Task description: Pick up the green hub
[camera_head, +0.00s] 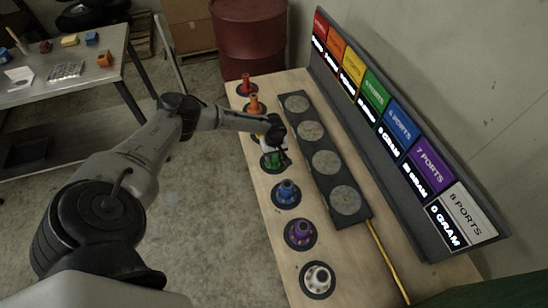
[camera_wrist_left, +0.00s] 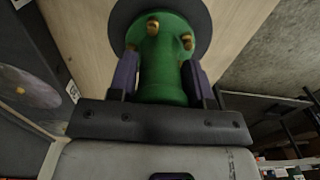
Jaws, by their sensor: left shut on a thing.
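The green hub (camera_head: 272,161) is in the row of coloured hubs on the wooden table, over its dark round pad, partly hidden by my left gripper (camera_head: 276,147). In the left wrist view the green hub (camera_wrist_left: 162,75) fills the space between the two fingers of my left gripper (camera_wrist_left: 160,78). Its brass ports face the camera, and a dark disc is behind it. The gripper is shut on the hub. I cannot tell whether the hub is clear of its pad. My right gripper is not in view.
Red (camera_head: 246,83), orange (camera_head: 253,104), blue (camera_head: 286,192), purple (camera_head: 299,232) and white (camera_head: 317,277) hubs stand in the same row. A dark board (camera_head: 296,130) with several round plates lies to the right, before a sloped label panel (camera_head: 455,192).

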